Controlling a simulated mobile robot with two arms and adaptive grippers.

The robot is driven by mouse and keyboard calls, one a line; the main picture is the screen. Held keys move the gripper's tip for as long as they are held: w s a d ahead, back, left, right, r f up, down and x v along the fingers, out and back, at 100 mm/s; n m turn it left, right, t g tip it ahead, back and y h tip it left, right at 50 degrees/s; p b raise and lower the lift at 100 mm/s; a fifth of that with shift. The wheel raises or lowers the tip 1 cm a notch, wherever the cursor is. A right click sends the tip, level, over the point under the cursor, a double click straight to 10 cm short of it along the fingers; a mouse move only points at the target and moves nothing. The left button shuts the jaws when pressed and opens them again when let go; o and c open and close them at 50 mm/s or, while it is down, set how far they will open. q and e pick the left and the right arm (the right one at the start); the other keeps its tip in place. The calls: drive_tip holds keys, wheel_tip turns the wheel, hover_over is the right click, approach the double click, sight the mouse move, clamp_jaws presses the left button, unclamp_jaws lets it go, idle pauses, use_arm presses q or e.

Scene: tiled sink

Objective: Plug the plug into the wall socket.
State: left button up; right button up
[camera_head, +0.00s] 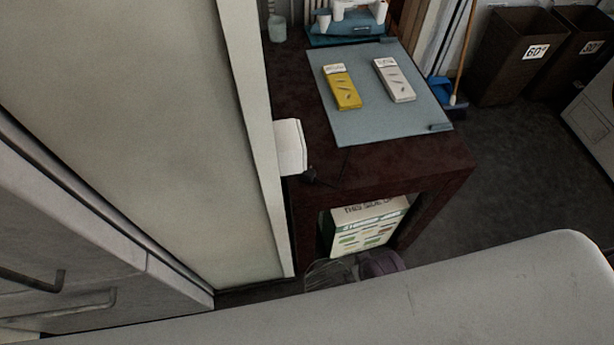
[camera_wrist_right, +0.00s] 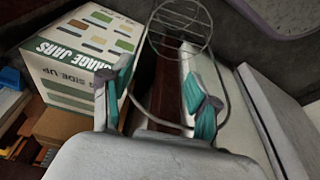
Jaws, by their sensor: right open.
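A white box-shaped wall socket (camera_head: 291,147) sticks out from the edge of the pale wall panel in the head view. A small dark plug (camera_head: 310,175) lies by the left edge of the dark table, just below and right of the socket and apart from it. A thin dark line, perhaps its cord, runs up from near it. My right gripper (camera_wrist_right: 157,88) shows only in the right wrist view. Its two teal-padded fingers are wide apart with nothing held between them. Neither plug nor socket can be made out there. My left gripper is in no view.
The dark table (camera_head: 440,165) bears a grey mat (camera_head: 365,125) with a yellow block (camera_head: 342,88) and a grey block (camera_head: 394,80). A printed carton (camera_wrist_right: 75,60) stands left of my right gripper, with a wire basket (camera_wrist_right: 180,25) beyond. A grey rounded surface (camera_head: 450,290) fills the foreground.

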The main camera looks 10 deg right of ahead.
drive_tip(key=w+a+r+n+t+y+b, duration=0.1)
drive_tip(key=w+a+r, duration=0.1)
drive_tip(key=r, duration=0.9)
drive_tip(key=w+a+r+n+t+y+b, duration=0.1)
drive_tip(key=w+a+r, duration=0.1)
drive_tip(key=r, duration=0.9)
drive_tip(key=n+g, duration=0.2)
drive_tip(key=n, duration=0.3)
approach(307, 175)
drive_tip(key=s+d+r, duration=0.1)
drive_tip(key=d+r, duration=0.2)
drive_tip(key=d, duration=0.1)
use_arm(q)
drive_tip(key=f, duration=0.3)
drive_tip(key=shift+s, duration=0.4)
use_arm(e)
drive_tip(key=shift+s+d+f+y, duration=0.1)
drive_tip(key=shift+s+f+y, duration=0.15)
drive_tip(key=shift+y, duration=0.15)
drive_tip(key=b+x, duration=0.1)
drive_tip(key=x, duration=0.7)
drive_tip(key=shift+w+f, duration=0.1)
drive_tip(key=shift+f, duration=0.1)
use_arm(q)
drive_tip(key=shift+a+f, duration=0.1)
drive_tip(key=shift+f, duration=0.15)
